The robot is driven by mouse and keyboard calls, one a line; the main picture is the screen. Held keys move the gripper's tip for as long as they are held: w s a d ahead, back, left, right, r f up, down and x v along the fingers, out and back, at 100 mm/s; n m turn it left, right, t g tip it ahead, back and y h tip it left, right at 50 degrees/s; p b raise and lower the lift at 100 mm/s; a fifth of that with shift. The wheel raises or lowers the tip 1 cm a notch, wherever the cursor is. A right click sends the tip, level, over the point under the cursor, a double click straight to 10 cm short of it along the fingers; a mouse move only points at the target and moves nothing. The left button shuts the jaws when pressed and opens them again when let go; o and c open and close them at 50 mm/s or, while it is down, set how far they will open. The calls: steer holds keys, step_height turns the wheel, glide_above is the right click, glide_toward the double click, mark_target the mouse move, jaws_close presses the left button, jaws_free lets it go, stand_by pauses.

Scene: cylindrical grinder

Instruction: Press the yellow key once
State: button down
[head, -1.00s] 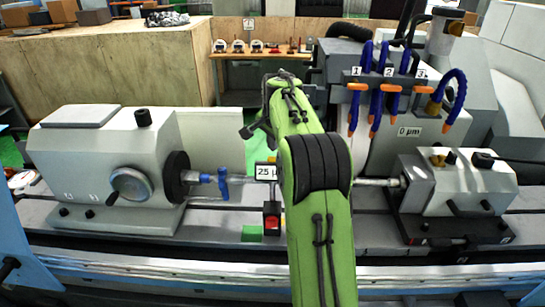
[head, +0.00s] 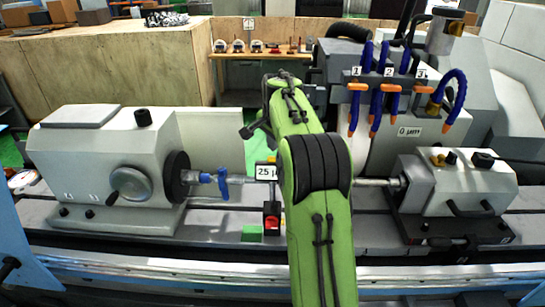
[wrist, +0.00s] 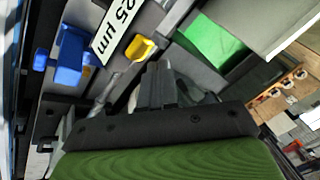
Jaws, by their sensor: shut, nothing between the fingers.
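The yellow key (wrist: 142,48) shows in the wrist view as a small raised block beside the white "25 µm" label (wrist: 118,25). My gripper (wrist: 160,78) is shut and empty, its dark fingertips together just below the yellow key in the picture. I cannot tell whether they touch it. A blue part (wrist: 70,55) stands left of the label. In the head view the display (head: 267,172) and a red key (head: 271,222) on a dark block show left of my green arm.
The headstock (head: 105,155) with its handwheel is at left, the tailstock (head: 465,185) at right. A blue clamp (head: 222,183) sits on the shaft. Blue hoses with orange nozzles (head: 390,88) hang at upper right. A green patch (wrist: 212,38) lies right of the key.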

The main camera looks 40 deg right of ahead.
steer(key=shift+f, duration=0.1)
steer(key=shift+s+a+f+b, duration=0.15)
steer(key=shift+f+b, duration=0.15)
steer(key=shift+b, duration=0.05)
steer(key=shift+s+f+b, duration=0.1)
steer(key=shift+f+b, duration=0.3)
steer(key=shift+b, duration=0.1)
stand_by(0.4)
stand_by(0.3)
steer(key=shift+w+r+p, duration=0.25)
steer(key=shift+r+p, duration=0.65)
steer(key=shift+p, duration=0.45)
steer(key=r, duration=0.1)
steer(key=w+d+r+p, duration=0.1)
steer(key=r, duration=0.1)
steer(key=r+p, duration=0.1)
steer(key=shift+w+d+r, duration=0.2)
steer(key=shift+w+r, duration=0.05)
